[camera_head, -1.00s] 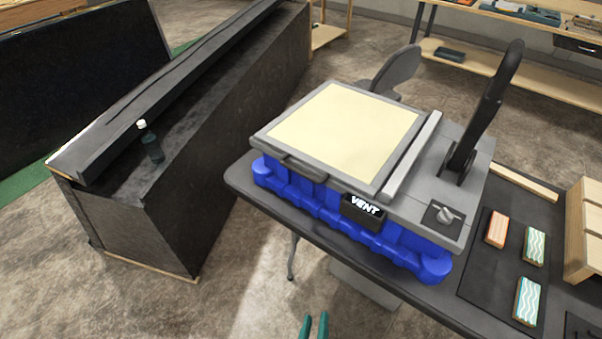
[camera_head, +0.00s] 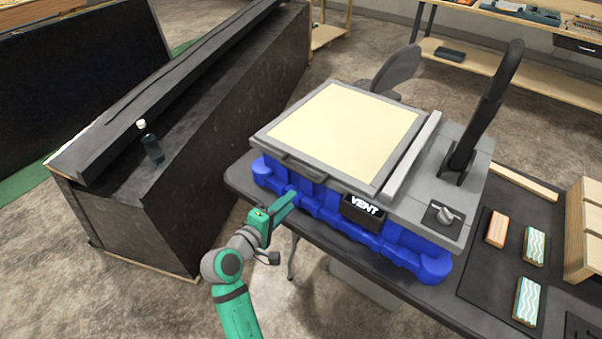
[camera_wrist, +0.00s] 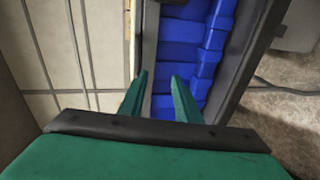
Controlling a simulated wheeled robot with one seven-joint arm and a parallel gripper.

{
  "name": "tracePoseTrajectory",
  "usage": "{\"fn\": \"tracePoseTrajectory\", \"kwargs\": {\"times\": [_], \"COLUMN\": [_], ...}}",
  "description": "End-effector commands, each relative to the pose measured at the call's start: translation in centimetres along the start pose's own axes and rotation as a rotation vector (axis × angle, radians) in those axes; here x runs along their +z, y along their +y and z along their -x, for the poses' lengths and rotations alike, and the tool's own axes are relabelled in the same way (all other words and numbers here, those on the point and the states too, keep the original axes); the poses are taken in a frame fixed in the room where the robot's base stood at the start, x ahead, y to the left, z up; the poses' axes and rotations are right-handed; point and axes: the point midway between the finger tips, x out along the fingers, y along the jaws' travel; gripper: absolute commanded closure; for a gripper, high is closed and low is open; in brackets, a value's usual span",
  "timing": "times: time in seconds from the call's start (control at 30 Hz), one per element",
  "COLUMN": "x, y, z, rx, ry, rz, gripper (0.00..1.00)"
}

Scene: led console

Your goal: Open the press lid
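The press (camera_head: 400,205) stands on a dark table, with a grey body on a blue base (camera_head: 305,205). Its lid (camera_head: 345,130) is a flat grey frame with a cream panel and lies flat, shut. A grey handle (camera_head: 303,168) sits on the lid's front edge. My gripper (camera_head: 287,205) is just in front of the blue base, below and near the handle, apparently not holding anything. In the wrist view, my gripper (camera_wrist: 158,82) has its two green fingers apart, with the blue base (camera_wrist: 185,50) beyond them.
Coloured blocks (camera_head: 528,300) lie on a mat at right. A black cabinet (camera_head: 180,150) with a bottle (camera_head: 152,145) stands left.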

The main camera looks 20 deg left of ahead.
Motion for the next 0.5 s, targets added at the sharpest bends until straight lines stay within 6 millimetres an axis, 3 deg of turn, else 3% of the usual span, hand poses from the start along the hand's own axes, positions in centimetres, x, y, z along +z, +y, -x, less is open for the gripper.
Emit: {"fn": "tracePoseTrajectory", "kwargs": {"times": [0.1,0.2,0.37,0.5], "x": [-1.9,-2.6,-2.8,-2.6], "y": [2.7,3.8,4.3,4.3], "z": [0.6,0.9,0.6,-1.0], "rx": [0.019,0.025,0.027,0.027], "ry": [-0.034,-0.055,-0.066,-0.069], "rz": [0.020,0.030,0.036,0.036], "gripper": [0.70,0.70,0.70,0.70]}}
